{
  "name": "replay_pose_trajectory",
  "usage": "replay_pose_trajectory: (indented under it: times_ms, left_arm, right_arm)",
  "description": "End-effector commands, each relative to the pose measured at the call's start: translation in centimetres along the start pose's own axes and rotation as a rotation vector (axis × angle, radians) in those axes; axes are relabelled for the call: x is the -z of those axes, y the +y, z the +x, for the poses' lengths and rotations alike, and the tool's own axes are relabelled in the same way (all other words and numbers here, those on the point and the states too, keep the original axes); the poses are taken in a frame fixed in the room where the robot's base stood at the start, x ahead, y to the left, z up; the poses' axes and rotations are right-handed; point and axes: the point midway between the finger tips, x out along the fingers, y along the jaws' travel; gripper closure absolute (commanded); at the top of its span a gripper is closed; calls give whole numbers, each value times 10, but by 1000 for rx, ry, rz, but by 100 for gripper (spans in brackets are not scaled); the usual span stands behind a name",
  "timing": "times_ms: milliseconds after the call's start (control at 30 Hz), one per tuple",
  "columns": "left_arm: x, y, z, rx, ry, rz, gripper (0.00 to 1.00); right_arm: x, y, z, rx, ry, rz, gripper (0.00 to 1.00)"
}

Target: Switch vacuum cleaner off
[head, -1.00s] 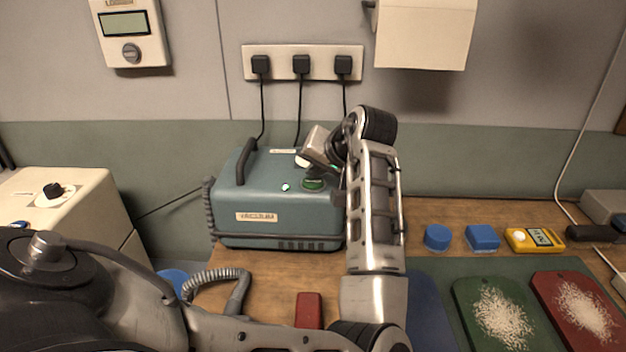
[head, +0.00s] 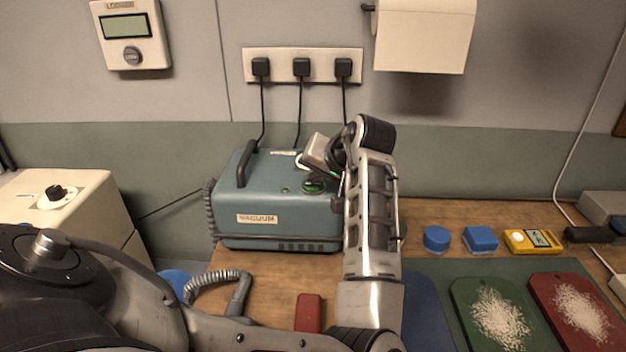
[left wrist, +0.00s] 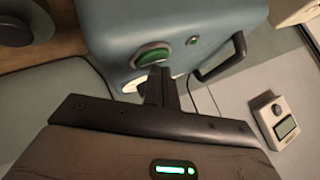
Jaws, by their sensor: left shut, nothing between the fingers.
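The vacuum cleaner (head: 280,219) is a blue-grey box labelled VACUUM, standing on the wooden bench against the wall. On its top are a round green button (head: 314,187), a small dark-green indicator (head: 285,190) and a black handle (head: 246,162). The left wrist view shows the green button (left wrist: 153,55) and the unlit-looking indicator (left wrist: 193,41). My left gripper (left wrist: 160,78) is shut and empty, its fingertips at the button's near edge; I cannot tell if they touch it. A white round part beside the button is partly hidden by the fingers. My right gripper is out of view.
A wall socket strip (head: 303,65) holds three black plugs. A ribbed hose (head: 215,277) and a red block (head: 309,312) lie in front of the vacuum. A cream machine (head: 85,205) stands left.

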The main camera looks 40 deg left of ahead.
Motion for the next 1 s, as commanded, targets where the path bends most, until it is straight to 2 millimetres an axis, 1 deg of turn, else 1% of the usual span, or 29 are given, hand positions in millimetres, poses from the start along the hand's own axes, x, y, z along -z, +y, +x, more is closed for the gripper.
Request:
replay_pose_trajectory:
  times_ms: [33,133,500,567,833,900,1000]
  left_arm:
    - [2,-2,-3,0,-1,1,100]
    - [3,-4,-5,0,0,0,100]
    - [4,-4,-5,0,1,0,100]
    - [5,-5,-6,0,1,0,100]
    - [16,-16,-22,0,1,0,100]
    - [18,-17,-24,0,3,-2,100]
    - [23,-22,-31,0,3,-2,100]
  right_arm:
    - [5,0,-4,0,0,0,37]
    - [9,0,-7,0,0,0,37]
    - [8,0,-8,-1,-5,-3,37]
    - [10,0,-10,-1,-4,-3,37]
    - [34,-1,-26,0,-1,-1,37]
    - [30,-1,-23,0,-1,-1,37]
    - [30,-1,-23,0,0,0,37]
